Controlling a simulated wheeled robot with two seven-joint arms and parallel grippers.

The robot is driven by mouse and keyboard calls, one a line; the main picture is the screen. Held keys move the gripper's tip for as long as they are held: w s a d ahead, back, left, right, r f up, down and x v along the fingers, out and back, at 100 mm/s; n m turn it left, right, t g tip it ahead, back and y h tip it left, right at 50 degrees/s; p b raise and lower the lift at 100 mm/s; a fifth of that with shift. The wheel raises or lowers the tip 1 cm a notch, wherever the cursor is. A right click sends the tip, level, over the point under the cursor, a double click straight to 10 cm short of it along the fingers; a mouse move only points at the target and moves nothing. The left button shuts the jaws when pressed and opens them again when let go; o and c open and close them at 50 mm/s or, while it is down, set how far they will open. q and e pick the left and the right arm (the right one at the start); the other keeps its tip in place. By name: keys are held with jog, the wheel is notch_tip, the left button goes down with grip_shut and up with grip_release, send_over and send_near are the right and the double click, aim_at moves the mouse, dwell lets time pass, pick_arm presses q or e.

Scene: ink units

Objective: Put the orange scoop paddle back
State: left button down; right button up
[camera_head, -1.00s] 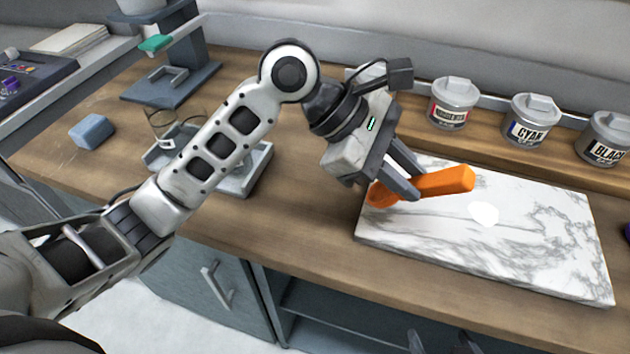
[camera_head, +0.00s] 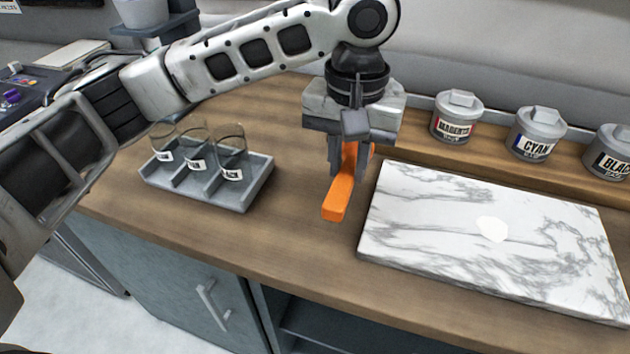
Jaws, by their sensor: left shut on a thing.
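The orange scoop paddle (camera_head: 338,198) is in my left gripper (camera_head: 350,165), which is shut on it and points down. The paddle's near end sticks out toward the front edge of the counter, left of the marble slab. Its far end is partly hidden by the gripper's fingers. I cannot tell whether the paddle touches the counter. My right gripper is not in view.
The white marble slab (camera_head: 470,262) with a white patch (camera_head: 492,228) lies at the right. Magenta (camera_head: 457,118), cyan (camera_head: 535,133) and black (camera_head: 611,153) jars stand on a ledge behind it. A grey tray (camera_head: 245,192) at the left holds labelled glass beakers (camera_head: 232,160).

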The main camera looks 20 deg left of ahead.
pick_arm(q)
send_over(315, 197)
jog(key=f, duration=0.6)
jog(key=shift+s+d+f, duration=0.2)
jog(key=shift+d, duration=0.1)
jog(key=f, duration=0.3)
jog(key=shift+w+a, duration=0.25)
jog(key=shift+a, duration=0.1)
jog(key=shift+f+p, duration=0.3)
jog(key=shift+f, duration=0.2)
jog(key=c, duration=1.3)
grip_release()
jog(key=shift+o, duration=0.2)
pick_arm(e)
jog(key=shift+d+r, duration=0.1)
pick_arm(q)
notch_tip(315, 197, up, 12)
